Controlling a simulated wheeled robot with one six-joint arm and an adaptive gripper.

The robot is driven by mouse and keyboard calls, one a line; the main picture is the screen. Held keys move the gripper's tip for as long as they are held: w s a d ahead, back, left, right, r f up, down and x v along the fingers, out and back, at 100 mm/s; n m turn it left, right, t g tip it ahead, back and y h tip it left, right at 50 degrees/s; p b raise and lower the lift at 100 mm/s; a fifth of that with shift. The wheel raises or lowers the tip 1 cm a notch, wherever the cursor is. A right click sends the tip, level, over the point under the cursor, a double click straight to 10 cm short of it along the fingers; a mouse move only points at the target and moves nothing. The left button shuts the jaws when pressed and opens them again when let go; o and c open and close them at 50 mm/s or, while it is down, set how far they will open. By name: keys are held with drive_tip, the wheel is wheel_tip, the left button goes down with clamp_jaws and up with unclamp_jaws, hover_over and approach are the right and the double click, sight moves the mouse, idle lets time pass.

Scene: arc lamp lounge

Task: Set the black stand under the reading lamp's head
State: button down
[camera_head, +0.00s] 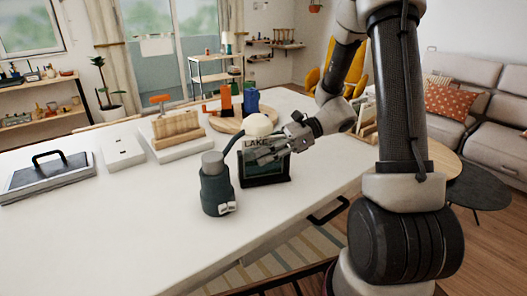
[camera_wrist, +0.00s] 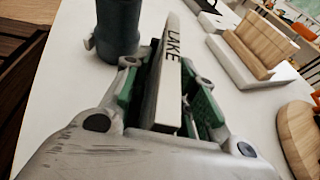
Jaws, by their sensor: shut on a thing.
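The black stand (camera_head: 265,181) stands on or just over the white table, with a panel marked LAKE in it. My gripper (camera_head: 266,154) reaches in from the right and is shut on its upper part. The reading lamp (camera_head: 215,188) is a dark cylinder left of the stand, with a curved neck and a cream head (camera_head: 258,124). The head shows just above the stand's top edge; its exact depth over the stand is unclear. The lamp body (camera_wrist: 116,28) is close by.
A wooden block on a white base (camera_head: 178,133), a white box (camera_head: 122,152) and a black-handled case (camera_head: 48,177) lie leftward. A round wooden board (camera_head: 228,122) with orange and blue items is behind. The table's front left is clear.

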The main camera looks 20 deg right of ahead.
drive_tip(key=c, duration=1.1)
unclamp_jaws()
drive_tip(key=shift+f, duration=0.1)
drive_tip(key=shift+c, duration=0.2)
drive_tip(key=shift+d+r, duration=0.25)
drive_tip(key=shift+d, duration=0.1)
drive_tip(key=w+v, duration=0.1)
drive_tip(key=v, duration=1)
drive_tip(key=s+a+r+n+g+h, duration=0.2)
drive_tip(key=s+r+n+h, duration=0.2)
drive_tip(key=s+n+h, duration=0.7)
drive_tip(key=s+d+r+n+t+h, duration=0.3)
drive_tip(key=s+d+r+n+t, duration=0.1)
drive_tip(key=s+d+n+t, duration=0.1)
drive_tip(key=s+d+n, duration=0.1)
drive_tip(key=s+n, duration=0.1)
drive_tip(key=s, duration=0.1)
drive_tip(key=shift+r+n, duration=0.2)
drive_tip(key=shift+n, duration=0.2)
